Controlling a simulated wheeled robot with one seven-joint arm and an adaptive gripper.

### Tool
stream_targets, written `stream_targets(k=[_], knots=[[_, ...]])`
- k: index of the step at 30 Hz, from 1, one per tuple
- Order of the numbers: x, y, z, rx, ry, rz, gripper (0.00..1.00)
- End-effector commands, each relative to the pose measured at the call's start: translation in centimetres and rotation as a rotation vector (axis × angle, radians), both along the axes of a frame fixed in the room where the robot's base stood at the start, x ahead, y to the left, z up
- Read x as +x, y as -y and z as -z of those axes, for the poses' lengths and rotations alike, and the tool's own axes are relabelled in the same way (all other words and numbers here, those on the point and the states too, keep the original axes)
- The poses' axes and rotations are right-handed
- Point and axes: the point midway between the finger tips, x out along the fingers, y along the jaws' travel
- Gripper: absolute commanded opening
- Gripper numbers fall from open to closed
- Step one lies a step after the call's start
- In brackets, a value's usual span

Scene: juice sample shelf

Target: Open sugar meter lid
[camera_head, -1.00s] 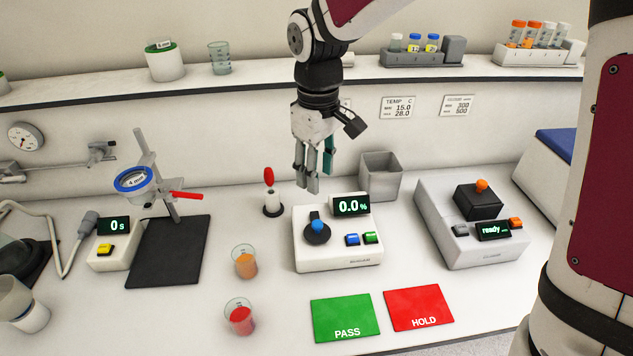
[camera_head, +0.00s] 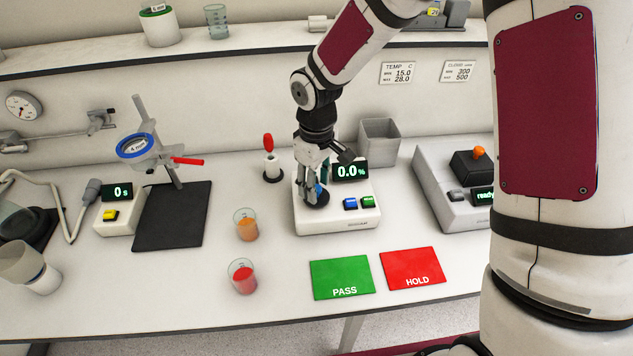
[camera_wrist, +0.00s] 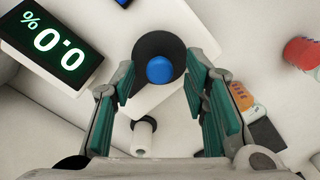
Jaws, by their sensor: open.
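The sugar meter (camera_head: 338,219) is a white box on the counter with a display reading 0.0 %, which also shows in the wrist view (camera_wrist: 60,45). Its lid is a dark round disc (camera_head: 315,201) with a blue knob, lying flat on the meter's top left. In the wrist view the lid (camera_wrist: 150,45) and blue knob (camera_wrist: 160,70) appear whole, ahead of the fingers. My gripper (camera_head: 314,186) is above the lid, pointing down. Its two green-padded fingers (camera_wrist: 160,88) are apart, with the knob in line with the gap. In the head view the fingers partly hide the knob.
Cups of orange (camera_head: 246,229) and red juice (camera_head: 243,279) stand left of the meter. A red-topped dropper (camera_head: 269,150) stands behind left. A grey bin (camera_head: 379,142) is behind right. The cloudiness meter (camera_head: 440,195) is to the right. Green PASS (camera_head: 342,275) and red HOLD (camera_head: 412,267) mats lie in front.

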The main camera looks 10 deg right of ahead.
Motion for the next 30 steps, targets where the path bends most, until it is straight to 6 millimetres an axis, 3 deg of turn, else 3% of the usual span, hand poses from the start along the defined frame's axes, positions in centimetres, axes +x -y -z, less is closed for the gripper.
stream_targets(k=[9, 15, 30], knots=[[0.02, 0.02, 0.24, 0.0, 0.001, 0.0, 0.41], [0.01, 0.02, 0.23, 0.0, 0.0, 0.0, 0.0], [0.03, -0.43, 0.25, -0.001, 0.001, 0.07, 0.0]])
